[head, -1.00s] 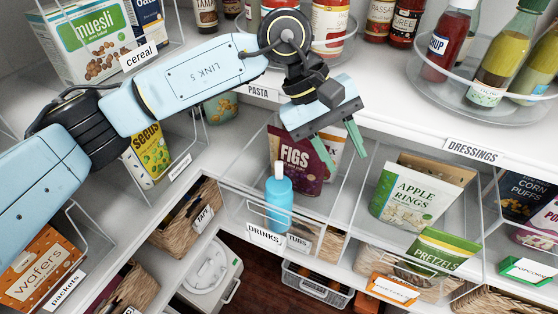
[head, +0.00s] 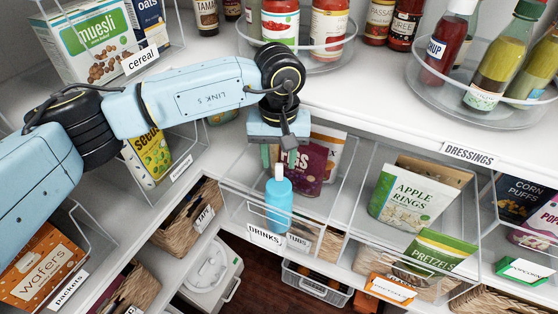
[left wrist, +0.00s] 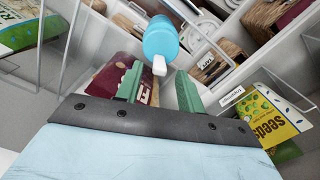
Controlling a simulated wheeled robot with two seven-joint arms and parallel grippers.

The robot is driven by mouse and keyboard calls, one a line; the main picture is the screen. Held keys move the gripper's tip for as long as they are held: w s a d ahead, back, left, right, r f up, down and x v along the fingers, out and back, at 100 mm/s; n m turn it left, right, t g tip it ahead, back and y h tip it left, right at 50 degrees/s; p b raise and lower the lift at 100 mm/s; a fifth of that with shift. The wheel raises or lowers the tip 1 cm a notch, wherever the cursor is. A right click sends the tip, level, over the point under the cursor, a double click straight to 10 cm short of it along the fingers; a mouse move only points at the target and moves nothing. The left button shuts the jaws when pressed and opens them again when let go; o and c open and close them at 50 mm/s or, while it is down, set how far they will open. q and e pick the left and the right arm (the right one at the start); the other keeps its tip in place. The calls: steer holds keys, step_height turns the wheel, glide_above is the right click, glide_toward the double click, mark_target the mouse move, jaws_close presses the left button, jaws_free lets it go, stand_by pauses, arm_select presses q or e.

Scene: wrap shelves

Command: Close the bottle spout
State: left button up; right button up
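The blue bottle (head: 279,194) stands upright behind the clear drinks bin front, with its white spout (head: 279,171) on top. In the left wrist view the bottle (left wrist: 161,38) is ahead of the fingers, and the pale spout (left wrist: 159,66) shows between the two green fingertips, apart from both. My left gripper (head: 284,158) is just behind and above the bottle in the head view, its fingers partly hidden by its own wrist. In the left wrist view the left gripper (left wrist: 159,70) is open and empty. My right gripper is not in view.
A dark red figs bag (head: 310,167) stands close behind the gripper. Clear bin walls surround the bottle, with a DRINKS label (head: 263,237) in front. The white shelf (head: 370,105) with jars overhangs behind. A yellow seeds bag (head: 150,155) stands left.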

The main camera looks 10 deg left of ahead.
mark_target(279, 172)
arm_select(q)
steer(key=shift+f, duration=1.2)
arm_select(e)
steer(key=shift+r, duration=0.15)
